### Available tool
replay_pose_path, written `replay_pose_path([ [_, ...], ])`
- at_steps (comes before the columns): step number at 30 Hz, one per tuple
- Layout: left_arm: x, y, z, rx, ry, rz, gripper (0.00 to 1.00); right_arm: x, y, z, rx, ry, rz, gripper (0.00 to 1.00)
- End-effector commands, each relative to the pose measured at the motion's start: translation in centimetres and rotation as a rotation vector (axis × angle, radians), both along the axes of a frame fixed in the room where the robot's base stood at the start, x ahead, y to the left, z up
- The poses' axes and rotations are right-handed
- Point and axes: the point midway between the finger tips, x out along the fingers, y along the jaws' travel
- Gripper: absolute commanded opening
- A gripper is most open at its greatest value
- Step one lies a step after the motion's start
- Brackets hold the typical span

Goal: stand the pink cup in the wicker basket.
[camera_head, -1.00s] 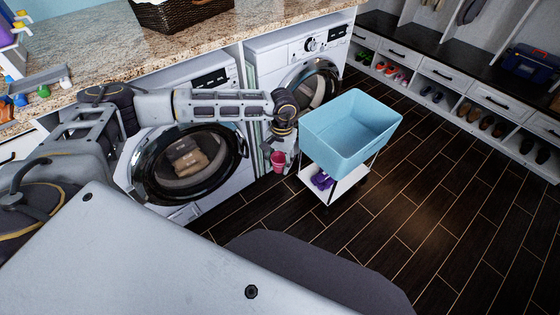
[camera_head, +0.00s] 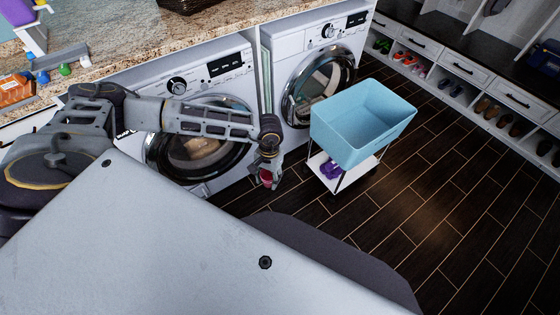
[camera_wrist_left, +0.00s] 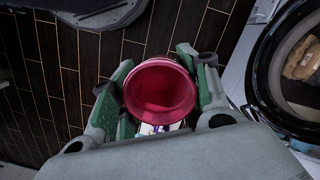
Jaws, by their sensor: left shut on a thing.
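The pink cup (camera_wrist_left: 160,88) is between the two green-padded fingers of my left gripper (camera_wrist_left: 158,95), its round mouth facing the wrist camera. In the head view the cup (camera_head: 266,177) shows small below my left wrist, with the left gripper (camera_head: 268,180) shut on it, above the floor in front of the washers. The wicker basket (camera_head: 186,5) is on the granite counter at the top of the head view, mostly cut off by the picture's edge. My right gripper does not show.
A light blue tub (camera_head: 350,135) on a white cart stands right of my left gripper. Two front-loading washers (camera_head: 300,90) stand under the granite counter (camera_head: 120,40). A shoe bench (camera_head: 470,75) lines the back right. Dark floor is clear at the right.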

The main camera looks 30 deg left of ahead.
Motion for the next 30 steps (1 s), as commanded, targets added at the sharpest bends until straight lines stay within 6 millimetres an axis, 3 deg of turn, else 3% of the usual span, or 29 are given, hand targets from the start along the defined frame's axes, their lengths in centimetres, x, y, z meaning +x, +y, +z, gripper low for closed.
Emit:
replay_pose_path([
  [12,-6.1,4.9,-2.6,0.002,0.003,0.083,0.26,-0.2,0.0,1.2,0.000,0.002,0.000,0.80],
  [30,-12.5,12.7,-3.2,0.005,0.001,0.223,0.26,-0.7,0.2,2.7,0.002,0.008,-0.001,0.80],
])
